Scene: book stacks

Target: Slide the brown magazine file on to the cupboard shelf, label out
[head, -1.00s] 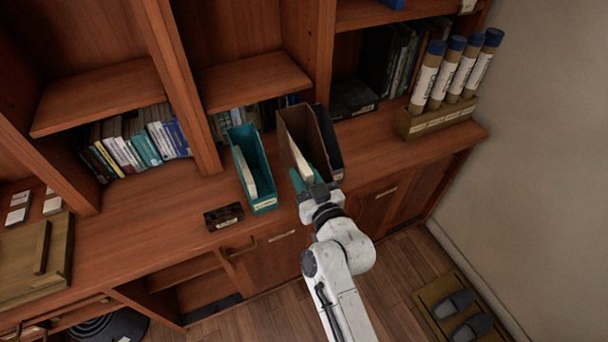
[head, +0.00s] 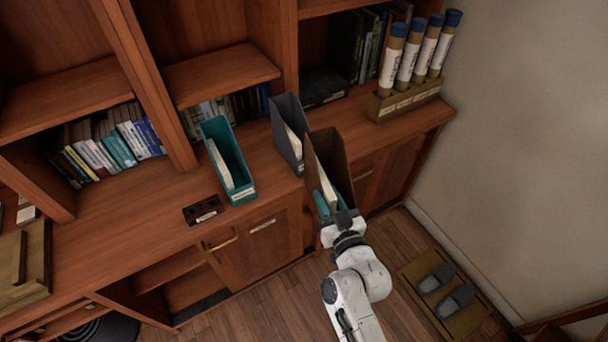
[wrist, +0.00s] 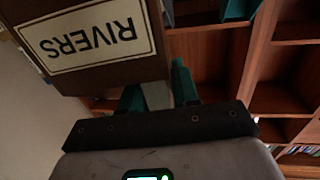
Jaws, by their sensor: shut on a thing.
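The brown magazine file (head: 341,160) stands roughly upright with papers inside, off the counter and just beyond its front edge. My gripper (head: 335,205) is shut on its near end, with teal fingers partly hidden by the file. In the wrist view the brown file (wrist: 115,82) fills the upper left, and its white RIVERS label (wrist: 88,36) appears upside down and faces my wrist. The teal fingers (wrist: 160,92) show below it. The open cupboard (head: 165,275) with its shelf is low at left, below the counter.
A teal file (head: 236,165) and a dark grey file (head: 287,135) stand on the counter, the grey one close to the brown file. A small dark tray (head: 204,210) lies near the counter edge. A tube rack (head: 405,100) stands at right. Slippers (head: 447,288) lie on the floor.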

